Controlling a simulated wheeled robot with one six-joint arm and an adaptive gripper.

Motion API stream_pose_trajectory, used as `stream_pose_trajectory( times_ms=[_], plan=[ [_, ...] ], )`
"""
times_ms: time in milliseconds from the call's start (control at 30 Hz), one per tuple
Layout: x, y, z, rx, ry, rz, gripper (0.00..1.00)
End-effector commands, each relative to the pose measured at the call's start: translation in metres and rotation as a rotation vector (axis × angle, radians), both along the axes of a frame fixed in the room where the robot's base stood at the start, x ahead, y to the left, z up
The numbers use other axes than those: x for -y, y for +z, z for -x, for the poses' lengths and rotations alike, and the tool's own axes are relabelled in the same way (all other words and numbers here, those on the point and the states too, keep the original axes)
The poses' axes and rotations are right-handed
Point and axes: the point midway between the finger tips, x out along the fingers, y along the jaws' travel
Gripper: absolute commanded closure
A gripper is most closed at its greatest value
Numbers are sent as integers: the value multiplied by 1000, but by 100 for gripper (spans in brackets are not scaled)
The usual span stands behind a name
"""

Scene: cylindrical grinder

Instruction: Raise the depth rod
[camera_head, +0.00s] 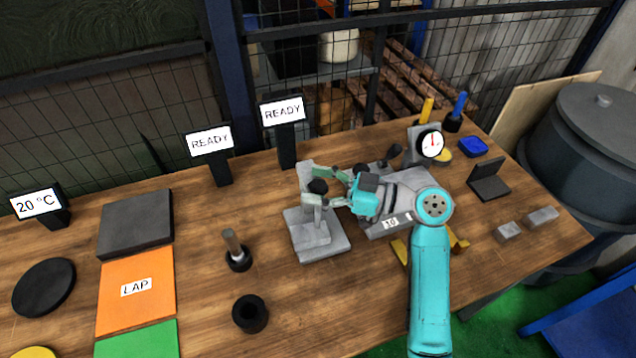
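A grey stand (334,246) with a flat stepped base and an upright post stands mid-table. A black round knob (318,187) shows near its top, above a short grey part. The depth rod cannot be clearly told apart from the rest of this stand. My gripper (319,186) reaches in from the right, with one pale green finger behind the knob and one in front. The knob is between the fingertips; whether they touch it cannot be told. My wrist hides part of what lies right of the stand.
A grey machine (385,222) and a dial gauge (430,143) stand to the right of the stand. Two READY signs (283,112) (209,141) stand behind. A small rod in a black holder (237,256) and a black ring (250,314) stand on the left. Bare wood lies front centre.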

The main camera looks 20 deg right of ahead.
Motion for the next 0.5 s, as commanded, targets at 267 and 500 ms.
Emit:
stream_pose_trajectory(
  times_ms=[267,500],
  plan=[
    [0,0,0,0,0,0,100],
    [0,14,-1,4,0,1,100]
  ],
)
